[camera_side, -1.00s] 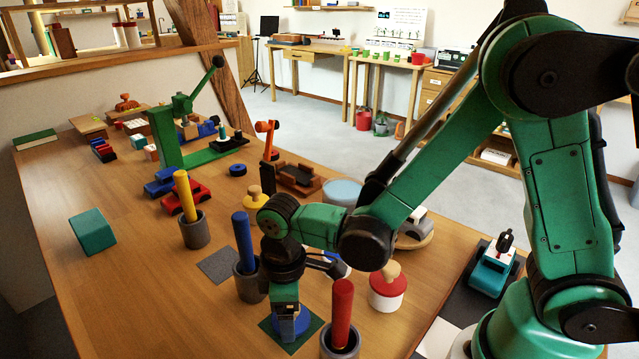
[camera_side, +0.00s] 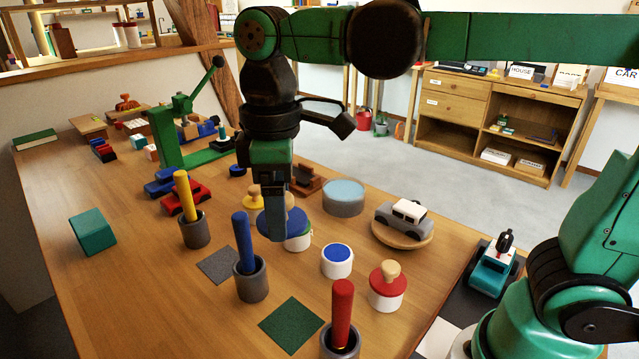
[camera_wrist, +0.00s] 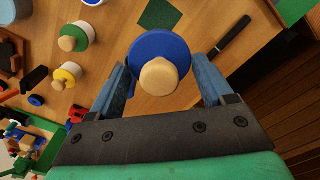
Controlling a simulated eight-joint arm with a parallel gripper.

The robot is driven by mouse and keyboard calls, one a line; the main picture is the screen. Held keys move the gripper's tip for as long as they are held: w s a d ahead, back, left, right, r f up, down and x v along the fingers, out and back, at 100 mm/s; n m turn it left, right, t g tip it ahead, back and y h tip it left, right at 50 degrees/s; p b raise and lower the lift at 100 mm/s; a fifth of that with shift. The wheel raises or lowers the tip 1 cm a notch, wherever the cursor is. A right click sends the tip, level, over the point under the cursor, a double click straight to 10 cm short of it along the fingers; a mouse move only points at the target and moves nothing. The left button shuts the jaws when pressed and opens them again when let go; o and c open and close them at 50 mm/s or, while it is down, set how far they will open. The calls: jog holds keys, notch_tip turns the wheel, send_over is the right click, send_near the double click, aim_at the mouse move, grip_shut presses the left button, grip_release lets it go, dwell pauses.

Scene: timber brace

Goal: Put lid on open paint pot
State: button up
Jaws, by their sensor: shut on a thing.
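The blue lid (camera_side: 266,221) has a pale wooden knob. My gripper (camera_side: 283,228) is shut on it and holds it in the air above the table. In the wrist view the lid (camera_wrist: 148,46) lies between the fingers of the gripper (camera_wrist: 162,75), with the knob toward the camera. The open paint pot (camera_side: 337,263) is white with blue paint showing at its top. It stands on the table to the right of and below the lid in the side view, apart from it.
A red-lidded pot (camera_side: 387,290) stands right of the open pot. Cups with upright yellow (camera_side: 185,195), blue (camera_side: 243,242) and red (camera_side: 342,314) rods stand nearby. The dark green mat (camera_side: 291,324) is bare.

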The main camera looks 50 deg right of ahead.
jog(key=shift+w+d, duration=0.15)
jog(key=shift+d, duration=0.15)
jog(key=w+d+f+m, duration=0.2)
jog(key=d+f+m, duration=0.15)
jog(key=d, duration=0.35)
jog(key=m, duration=0.3)
send_near(336, 252)
jog(key=shift+n, duration=0.25)
jog(key=shift+f, duration=3.2)
jog(key=shift+f, duration=0.15)
jog(key=o, duration=1.2)
jog(key=shift+c, duration=0.2)
notch_tip(336, 252, up, 7)
